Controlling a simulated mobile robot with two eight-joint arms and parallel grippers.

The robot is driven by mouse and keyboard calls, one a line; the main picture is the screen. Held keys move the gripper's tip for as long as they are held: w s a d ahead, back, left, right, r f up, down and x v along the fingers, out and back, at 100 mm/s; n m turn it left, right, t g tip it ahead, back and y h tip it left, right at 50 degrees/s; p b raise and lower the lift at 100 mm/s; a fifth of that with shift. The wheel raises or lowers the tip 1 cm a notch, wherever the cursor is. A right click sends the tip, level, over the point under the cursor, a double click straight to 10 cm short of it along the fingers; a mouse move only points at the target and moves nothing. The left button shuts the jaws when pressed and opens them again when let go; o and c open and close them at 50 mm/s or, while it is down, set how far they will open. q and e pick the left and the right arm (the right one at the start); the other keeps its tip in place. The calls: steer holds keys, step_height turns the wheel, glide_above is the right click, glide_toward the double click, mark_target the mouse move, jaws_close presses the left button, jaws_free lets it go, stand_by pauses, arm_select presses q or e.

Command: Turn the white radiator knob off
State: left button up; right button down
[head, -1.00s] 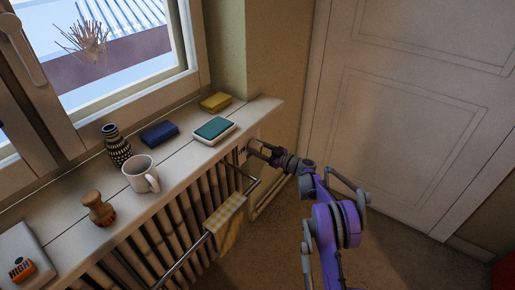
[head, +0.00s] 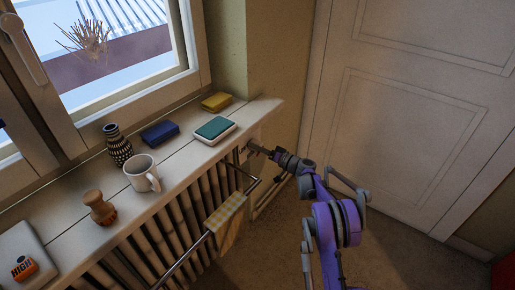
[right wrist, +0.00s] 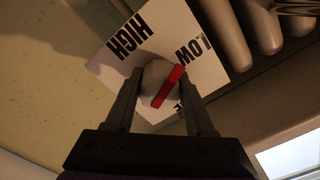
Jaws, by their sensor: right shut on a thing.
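The white radiator knob (right wrist: 160,82) with a red bar across it shows in the right wrist view, in front of a white plate (right wrist: 115,68) marked HIGH and LOW. The red bar is slanted, its upper end near the word LOW. Another marking is mostly hidden behind a finger. My right gripper (right wrist: 160,95) is shut on the knob, one finger on each side. In the head view my right gripper (head: 258,150) reaches the radiator's far end below the sill; the knob is hard to make out there. My left gripper is not in view.
The radiator (head: 182,222) has a rail with a checked cloth (head: 226,212) close to my right arm. The sill above holds a teal-topped box (head: 214,129), a mug (head: 141,174), a vase (head: 117,146) and other items. The floor by the door (head: 410,130) is clear.

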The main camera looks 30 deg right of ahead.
steer(key=m, duration=0.5)
steer(key=shift+m, duration=0.3)
steer(key=m, duration=0.6)
steer(key=shift+r, duration=0.15)
steer(key=m, duration=0.5)
steer(key=shift+r+m+b, duration=0.1)
steer(key=shift+m+b, duration=0.2)
steer(key=shift+m, duration=0.1)
steer(key=m, duration=0.5)
steer(key=shift+m, duration=0.3)
steer(key=shift+c, duration=1.3)
jaws_free()
steer(key=shift+d+r, duration=0.1)
